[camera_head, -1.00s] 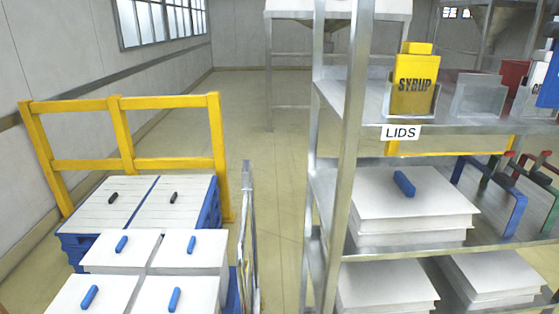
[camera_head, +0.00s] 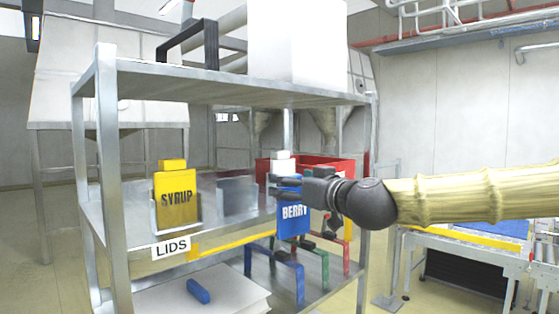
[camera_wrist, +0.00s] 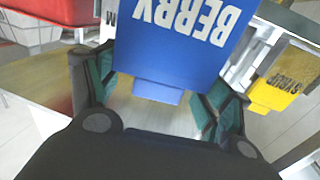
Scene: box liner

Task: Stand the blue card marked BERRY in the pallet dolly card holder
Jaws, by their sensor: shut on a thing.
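The blue card marked BERRY (camera_head: 293,224) hangs upright from my gripper (camera_head: 290,188) in front of the middle shelf in the head view. My gripper is shut on the card's narrow tab at its top. In the wrist view the card (camera_wrist: 185,45) shows large, its lettering upside down, with its tab (camera_wrist: 158,91) between the fingers (camera_wrist: 155,95). I cannot make out the pallet dolly or its card holder in the current views.
A yellow SYRUP card (camera_head: 177,198) stands in a clear holder on the shelf. A red bin (camera_head: 335,170) is behind my gripper.

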